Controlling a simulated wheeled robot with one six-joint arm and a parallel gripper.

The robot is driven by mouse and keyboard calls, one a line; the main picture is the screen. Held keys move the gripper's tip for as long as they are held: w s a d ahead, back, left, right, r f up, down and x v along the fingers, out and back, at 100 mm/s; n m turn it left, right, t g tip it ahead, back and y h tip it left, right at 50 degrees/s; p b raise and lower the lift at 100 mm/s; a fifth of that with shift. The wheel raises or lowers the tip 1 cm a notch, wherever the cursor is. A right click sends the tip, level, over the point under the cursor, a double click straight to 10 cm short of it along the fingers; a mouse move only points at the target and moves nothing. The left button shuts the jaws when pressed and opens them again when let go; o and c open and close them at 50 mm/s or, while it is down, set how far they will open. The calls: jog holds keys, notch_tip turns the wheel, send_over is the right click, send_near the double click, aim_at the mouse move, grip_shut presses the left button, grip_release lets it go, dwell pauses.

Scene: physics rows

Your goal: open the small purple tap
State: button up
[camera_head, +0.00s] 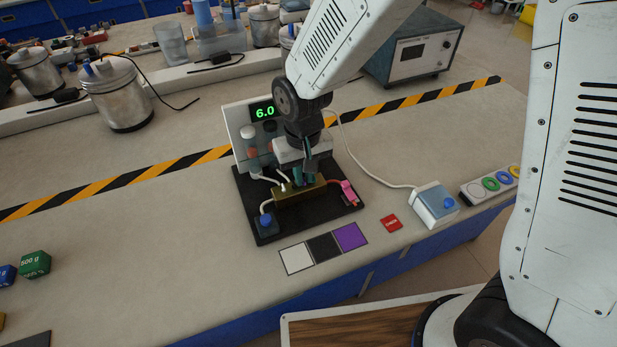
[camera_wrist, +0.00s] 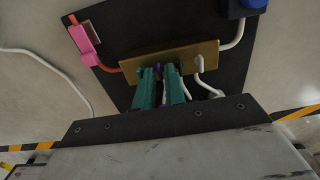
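The small purple tap (camera_wrist: 159,68) shows only as a sliver in the wrist view, on the brass block (camera_wrist: 193,54), between my green fingertips. Its handle is mostly hidden, so its angle cannot be told. My gripper (camera_wrist: 161,75) points down at the block, its two fingers a narrow gap apart. Whether they touch the tap cannot be told. In the head view my gripper (camera_head: 305,168) stands over the brass block (camera_head: 300,196) and hides the tap. The block lies on a black base plate (camera_head: 330,213).
A pink clamp (camera_head: 349,192) and a blue-topped part (camera_head: 266,222) flank the block, with white tubes around. A panel reads 6.0 (camera_head: 264,112) behind it. White, black and purple squares (camera_head: 323,247), a red label (camera_head: 391,223) and a blue-button box (camera_head: 436,203) lie in front and right.

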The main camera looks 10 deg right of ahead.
jog(key=shift+r, duration=0.2)
dwell(0.5)
jog(key=shift+c, duration=0.3)
grip_shut()
jog(key=n, duration=0.4)
jog(key=shift+n, duration=1.5)
